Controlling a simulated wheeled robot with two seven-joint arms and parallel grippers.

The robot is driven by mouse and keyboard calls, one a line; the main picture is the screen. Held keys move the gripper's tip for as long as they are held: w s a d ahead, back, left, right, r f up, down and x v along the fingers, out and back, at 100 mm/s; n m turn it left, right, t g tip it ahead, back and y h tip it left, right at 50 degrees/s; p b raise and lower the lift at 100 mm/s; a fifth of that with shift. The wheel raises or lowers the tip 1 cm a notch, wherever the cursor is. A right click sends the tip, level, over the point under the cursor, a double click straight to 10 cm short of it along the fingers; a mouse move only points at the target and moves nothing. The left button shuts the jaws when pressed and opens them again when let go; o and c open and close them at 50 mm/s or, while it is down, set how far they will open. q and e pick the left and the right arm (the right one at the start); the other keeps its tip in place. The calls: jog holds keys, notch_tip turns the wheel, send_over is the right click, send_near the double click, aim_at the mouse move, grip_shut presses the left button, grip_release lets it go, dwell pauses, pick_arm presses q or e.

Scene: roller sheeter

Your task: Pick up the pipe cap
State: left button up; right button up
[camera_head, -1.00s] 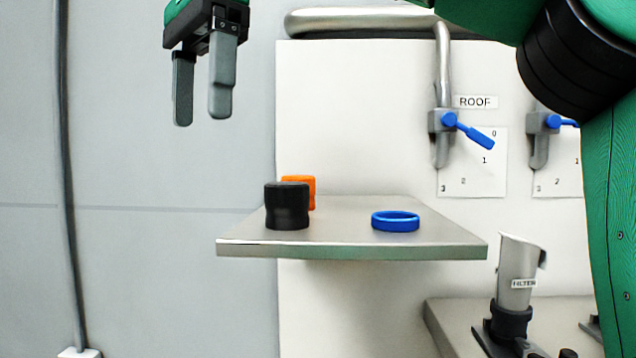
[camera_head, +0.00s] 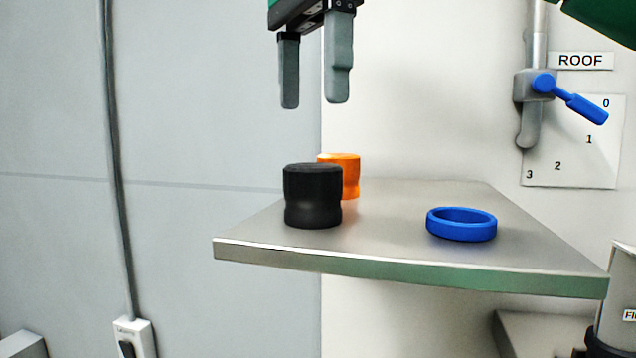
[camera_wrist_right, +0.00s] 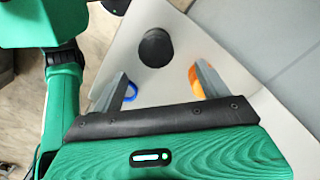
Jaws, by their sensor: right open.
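A black ridged cap (camera_head: 313,197) stands upright on a metal shelf (camera_head: 390,255). An orange cap (camera_head: 347,177) stands just behind it, partly hidden by it. I cannot tell which of the two is the pipe cap. My right gripper (camera_head: 314,100) is open and empty, with its fingers pointing down above the black cap and clear of it. In the right wrist view, the black cap (camera_wrist_right: 156,48) shows beyond and between the two fingers (camera_wrist_right: 165,85), and the orange cap (camera_wrist_right: 195,82) is partly behind the right finger. My left gripper is not in view.
A blue ring (camera_head: 461,224) lies on the right part of the shelf. A pipe valve with a blue handle (camera_head: 570,98) is on the wall panel at right, under a ROOF label (camera_head: 580,61). A grey cable (camera_head: 115,180) runs down the left wall. The shelf's middle is bare.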

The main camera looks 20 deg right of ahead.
aim_at(310, 165)
jog(key=shift+s+a+f, duration=0.15)
jog(key=shift+s+f, duration=0.05)
jog(key=shift+f, duration=0.6)
jog(key=f, duration=0.3)
jog(key=shift+a+f, duration=0.1)
jog(key=shift+a, duration=0.1)
jog(key=shift+d+f, duration=0.15)
jog(key=shift+f, duration=0.25)
jog(key=shift+s+f, duration=0.2)
jog(key=shift+f, duration=0.45)
jog(key=f, duration=0.3)
jog(key=shift+w+d+f, duration=0.15)
jog(key=shift+d+f, duration=0.1)
jog(key=shift+a+f, duration=0.1)
jog(key=shift+f, duration=0.1)
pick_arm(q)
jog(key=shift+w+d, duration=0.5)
pick_arm(e)
jog(key=shift+s+a, duration=0.1)
jog(key=shift+s, duration=0.1)
